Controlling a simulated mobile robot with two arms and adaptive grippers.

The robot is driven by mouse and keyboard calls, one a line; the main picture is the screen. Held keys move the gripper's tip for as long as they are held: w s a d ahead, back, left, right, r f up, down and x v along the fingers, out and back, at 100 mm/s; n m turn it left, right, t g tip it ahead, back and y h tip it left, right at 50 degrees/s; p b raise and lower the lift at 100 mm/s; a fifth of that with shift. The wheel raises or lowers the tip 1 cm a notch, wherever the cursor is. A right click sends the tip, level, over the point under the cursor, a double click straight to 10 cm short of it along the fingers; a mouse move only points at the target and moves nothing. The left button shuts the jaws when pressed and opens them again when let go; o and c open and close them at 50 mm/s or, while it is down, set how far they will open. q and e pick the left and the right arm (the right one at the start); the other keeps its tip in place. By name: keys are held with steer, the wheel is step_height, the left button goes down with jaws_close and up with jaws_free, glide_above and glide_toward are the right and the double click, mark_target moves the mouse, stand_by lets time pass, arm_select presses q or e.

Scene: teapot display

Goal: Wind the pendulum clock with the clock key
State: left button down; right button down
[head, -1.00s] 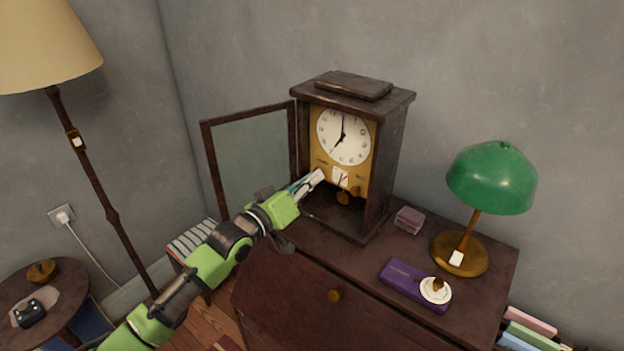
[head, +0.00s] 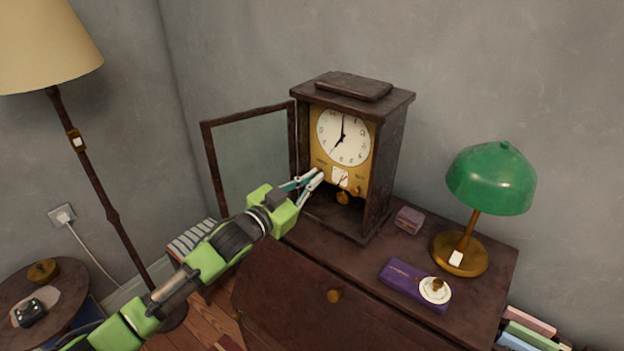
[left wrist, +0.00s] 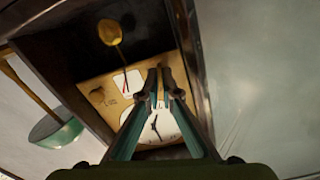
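The pendulum clock (head: 385,150) stands on the dark cabinet, its glass door (head: 252,155) swung open to the left. Its white dial (head: 343,136) sits on a brass plate, with the brass pendulum (head: 343,197) below. My left gripper (head: 319,174) reaches in through the open front, fingertips close to the lower left of the plate. In the left wrist view the clock appears upside down, and the fingertips (left wrist: 160,74) converge with a narrow brass-coloured strip between them. I cannot tell whether that is the clock key or the plate behind. My right gripper is not in view.
A green lamp (head: 490,180), a small pinkish box (head: 409,220) and a purple box (head: 405,281) with a white dish (head: 435,291) are right of the clock on the cabinet (head: 290,300). A floor lamp (head: 95,185) and round side table (head: 75,290) stand left.

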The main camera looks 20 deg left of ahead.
arm_select(q)
steer(key=shift+m, duration=0.5)
steer(key=c, duration=2.3)
jaws_free()
steer(key=v, duration=1.2)
